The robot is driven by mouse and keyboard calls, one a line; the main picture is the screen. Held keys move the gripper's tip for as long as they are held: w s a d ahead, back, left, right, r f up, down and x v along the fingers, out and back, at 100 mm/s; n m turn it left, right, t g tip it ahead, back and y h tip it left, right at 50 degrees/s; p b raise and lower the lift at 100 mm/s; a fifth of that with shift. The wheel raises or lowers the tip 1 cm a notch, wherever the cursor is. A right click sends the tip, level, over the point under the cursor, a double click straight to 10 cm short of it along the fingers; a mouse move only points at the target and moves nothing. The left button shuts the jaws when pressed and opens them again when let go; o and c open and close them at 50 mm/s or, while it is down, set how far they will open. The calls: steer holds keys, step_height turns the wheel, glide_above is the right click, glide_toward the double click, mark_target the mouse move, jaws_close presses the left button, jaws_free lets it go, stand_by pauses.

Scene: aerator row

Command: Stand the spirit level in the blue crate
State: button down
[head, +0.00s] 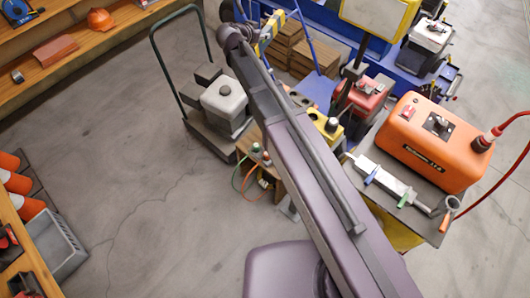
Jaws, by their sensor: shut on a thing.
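My arm rises from the bottom centre to a joint at the upper left of centre, and its long link covers the middle of the head view. I cannot make out the spirit level. No blue crate can be told for certain. A flat blue surface (314,91) shows at the top centre, partly behind my arm, below slanting blue bars.
A grey trolley (208,139) carries a grey block-shaped unit. An orange machine (433,142) and tools lie on a table at right. A red machine (364,97) stands behind. A grey crate (57,244) and orange cones (18,184) are at left.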

steer(key=s+a+f+b, duration=0.4)
steer(key=f+b, duration=1.6)
steer(key=s+a+f+y+b, duration=0.1)
steer(key=s+a+f+b, duration=0.3)
steer(key=f+b, duration=1.6)
steer(key=s+a+f+n+b, duration=0.1)
steer(key=s+a+f+b, duration=0.4)
steer(key=f+b, duration=1.5)
steer(key=shift+a+f+t, duration=0.2)
steer(key=shift+f+t, duration=0.1)
steer(key=shift+t, duration=0.1)
steer(key=shift+s, duration=0.1)
steer(key=b, duration=0.2)
glide_above(250, 140)
steer(key=shift+s+f, duration=0.1)
steer(key=shift+f, duration=0.6)
steer(key=shift+f, duration=0.1)
steer(key=shift+f+b, duration=1.65)
steer(key=shift+f, duration=0.05)
